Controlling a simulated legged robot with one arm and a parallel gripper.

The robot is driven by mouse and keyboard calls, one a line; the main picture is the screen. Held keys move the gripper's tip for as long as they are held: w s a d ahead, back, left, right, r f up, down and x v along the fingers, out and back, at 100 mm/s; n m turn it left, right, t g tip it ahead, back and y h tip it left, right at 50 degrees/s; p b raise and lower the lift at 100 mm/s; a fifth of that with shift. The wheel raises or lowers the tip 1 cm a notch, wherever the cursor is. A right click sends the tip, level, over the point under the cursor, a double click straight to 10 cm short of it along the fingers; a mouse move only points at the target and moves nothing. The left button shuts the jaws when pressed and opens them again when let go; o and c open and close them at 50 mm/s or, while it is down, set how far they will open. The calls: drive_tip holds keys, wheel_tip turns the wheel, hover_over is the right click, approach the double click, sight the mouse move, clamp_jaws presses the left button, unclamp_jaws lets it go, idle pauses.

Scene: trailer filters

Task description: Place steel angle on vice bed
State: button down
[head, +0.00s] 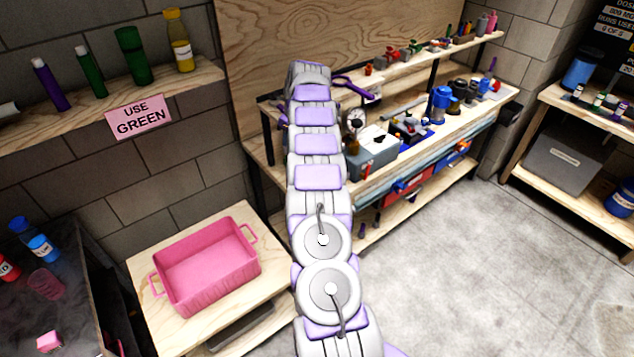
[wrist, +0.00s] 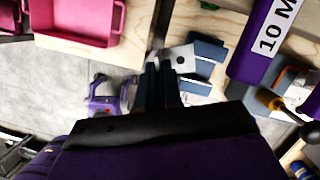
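In the wrist view, the two dark fingers of my gripper (wrist: 158,72) are close together. A light grey metal piece with a round hole, which looks like the steel angle (wrist: 181,59), sits at the fingertips and appears pinched between them. Dark blue blocks that look like the vice (wrist: 207,49) lie just right of and beyond the piece, over pale wood. I cannot tell whether the piece touches the vice bed. In the head view, my arm reaches toward the workbench and my gripper cannot be made out.
A pink tray (head: 208,266) stands on a low wooden table at left. The workbench (head: 455,125) is crowded with tools and bottles. In the wrist view, a purple item marked "10 M" (wrist: 265,45) and a yellow handle (wrist: 268,100) are close at right. Concrete floor (head: 480,260) is clear.

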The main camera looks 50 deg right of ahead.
drive_tip(key=s+d+m+h, duration=0.1)
drive_tip(key=s+d+m, duration=0.35)
drive_tip(key=d, duration=0.35)
drive_tip(key=s+b+x, duration=0.1)
drive_tip(key=x, duration=0.4)
drive_tip(key=s+b+x, duration=0.1)
drive_tip(key=b+x, duration=0.1)
drive_tip(key=x, duration=0.4)
drive_tip(key=s+a+f+b+x, duration=0.1)
drive_tip(key=x, duration=0.5)
drive_tip(key=shift+s, duration=0.4)
drive_tip(key=shift+a, duration=0.1)
drive_tip(key=c, duration=1.3)
unclamp_jaws()
drive_tip(key=shift+f, duration=0.1)
drive_tip(key=p+v, duration=0.2)
drive_tip(key=v, duration=1)
drive_tip(key=shift+a+p, duration=0.15)
drive_tip(key=shift+p, duration=0.15)
